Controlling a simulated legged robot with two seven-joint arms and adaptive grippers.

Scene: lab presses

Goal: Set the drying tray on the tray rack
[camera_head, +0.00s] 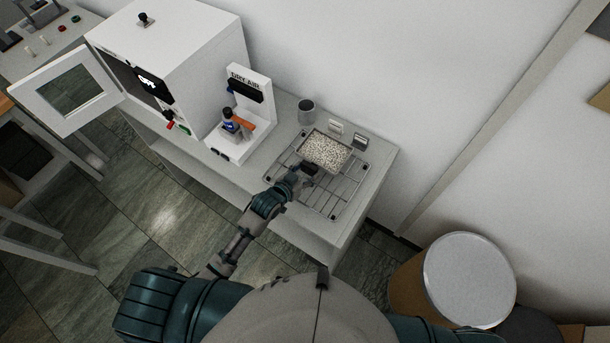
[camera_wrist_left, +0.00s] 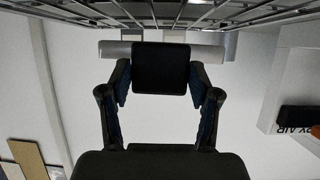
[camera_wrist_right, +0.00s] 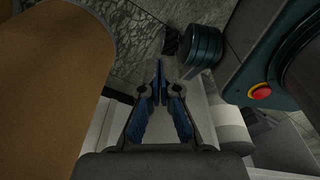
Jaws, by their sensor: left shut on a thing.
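The drying tray (camera_head: 325,151) is a shallow metal tray filled with pale speckled granules. It is over the back part of the wire tray rack (camera_head: 345,194) on the bench. My left gripper (camera_head: 305,170) is shut on the tray's dark handle (camera_wrist_left: 161,68) at its near side. In the left wrist view the tray's silver edge (camera_wrist_left: 214,51) lies close to the rack bars (camera_wrist_left: 190,14). I cannot tell whether the tray touches the rack. My right gripper (camera_wrist_right: 159,82) has its fingertips together with nothing between them, beside a brown drum.
A grey cup (camera_head: 306,111) and small holders (camera_head: 359,141) stand behind the tray. The DRY AIR stand (camera_head: 249,98) is left of the rack. A white oven (camera_head: 180,50) has its door (camera_head: 68,91) open. The drum (camera_head: 420,279) stands right of the bench.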

